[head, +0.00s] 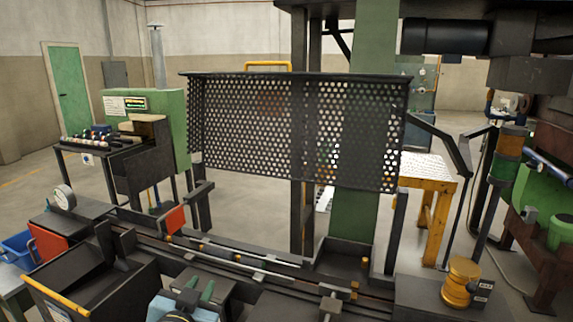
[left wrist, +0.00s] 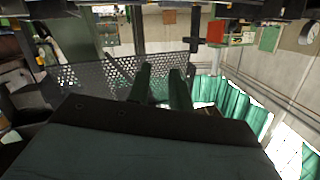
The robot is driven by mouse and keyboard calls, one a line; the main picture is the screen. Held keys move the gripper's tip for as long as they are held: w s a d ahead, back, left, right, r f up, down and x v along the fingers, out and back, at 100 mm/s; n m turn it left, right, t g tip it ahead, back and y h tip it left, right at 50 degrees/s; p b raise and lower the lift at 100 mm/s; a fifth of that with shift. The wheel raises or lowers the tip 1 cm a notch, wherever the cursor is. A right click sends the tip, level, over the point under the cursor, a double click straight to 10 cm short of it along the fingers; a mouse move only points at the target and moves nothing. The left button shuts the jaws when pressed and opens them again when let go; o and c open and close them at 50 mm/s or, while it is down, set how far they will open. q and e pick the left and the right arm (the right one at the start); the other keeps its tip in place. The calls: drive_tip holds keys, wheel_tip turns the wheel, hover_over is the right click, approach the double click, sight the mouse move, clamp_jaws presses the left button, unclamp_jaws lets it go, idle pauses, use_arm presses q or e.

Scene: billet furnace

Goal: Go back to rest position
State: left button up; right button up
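My left gripper (head: 200,284) shows at the bottom of the head view, left of centre, in front of the long dark rail bench. Its two green fingers point up and away and stand apart, with nothing seen between them. In the left wrist view the fingers of my left gripper (left wrist: 161,76) also stand apart with an empty gap. The big dark gripper body fills the lower part of that view. My right gripper is in neither view.
A perforated black guard (head: 270,125) with a yellow handle stands behind the rail bench (head: 215,245). A pressure gauge (head: 63,198) and red plates are at left. A yellow table (head: 430,178) stands behind right. A yellow cylinder (head: 460,283) is at front right.

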use_arm(q)
drive_tip(key=s+a+f+g, duration=0.2)
drive_tip(key=s+f+g, duration=0.3)
drive_tip(key=s, duration=0.5)
drive_tip(key=s+a+f+n+g, duration=0.1)
drive_tip(key=s+f+g, duration=0.2)
drive_tip(key=s+f, duration=0.55)
drive_tip(key=s+a+f+g, duration=0.2)
drive_tip(key=s+f+g, duration=0.2)
drive_tip(key=s, duration=0.7)
wheel_tip(320, 180, down, 30)
drive_tip(key=s+f+g+b, duration=0.1)
drive_tip(key=s+b, duration=0.1)
drive_tip(key=b, duration=0.4)
drive_tip(key=s+a+f+g+b, duration=0.1)
drive_tip(key=s+a+f+b, duration=0.2)
drive_tip(key=s+f, duration=1.3)
wheel_tip(320, 180, down, 2)
drive_tip(key=shift+f+g+y+b, duration=0.1)
drive_tip(key=shift+g+y+b, duration=0.2)
drive_tip(key=shift+b, duration=0.45)
drive_tip(key=shift+w, duration=0.15)
